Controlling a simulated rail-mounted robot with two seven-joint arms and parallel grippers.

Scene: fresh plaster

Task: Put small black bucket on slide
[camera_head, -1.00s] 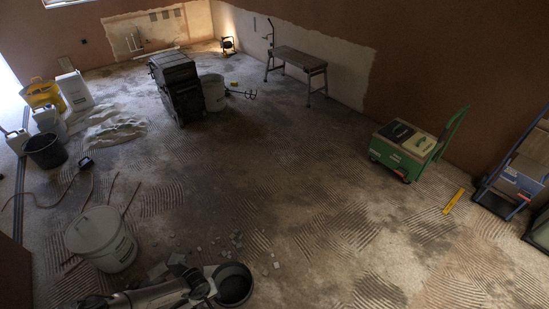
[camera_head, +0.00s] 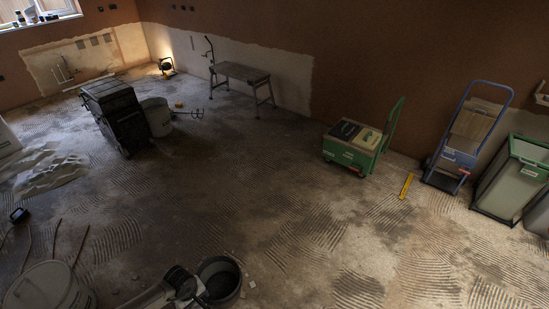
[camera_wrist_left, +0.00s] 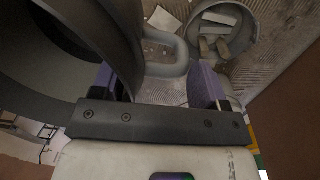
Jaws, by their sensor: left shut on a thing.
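The small black bucket (camera_head: 232,296) is at the bottom centre of the head view, its open mouth facing up toward the camera. My left gripper (camera_head: 190,284) is beside its left side. In the left wrist view the dark bucket (camera_wrist_left: 60,85) fills the left, and its loop handle (camera_wrist_left: 168,68) lies between the two purple fingertips of my left gripper (camera_wrist_left: 158,85). The gripper is shut on the bucket. I cannot make out a thing that is plainly a slide. My right gripper is not in view.
A white bucket (camera_head: 48,290) stands lower left. A green trolley (camera_head: 350,150), a yellow level (camera_head: 406,186), a blue hand truck (camera_head: 455,155) and a grey-green bin (camera_head: 508,185) are at the right. A black tool cart (camera_head: 115,115) and a bench (camera_head: 240,73) stand farther back. The middle floor is open.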

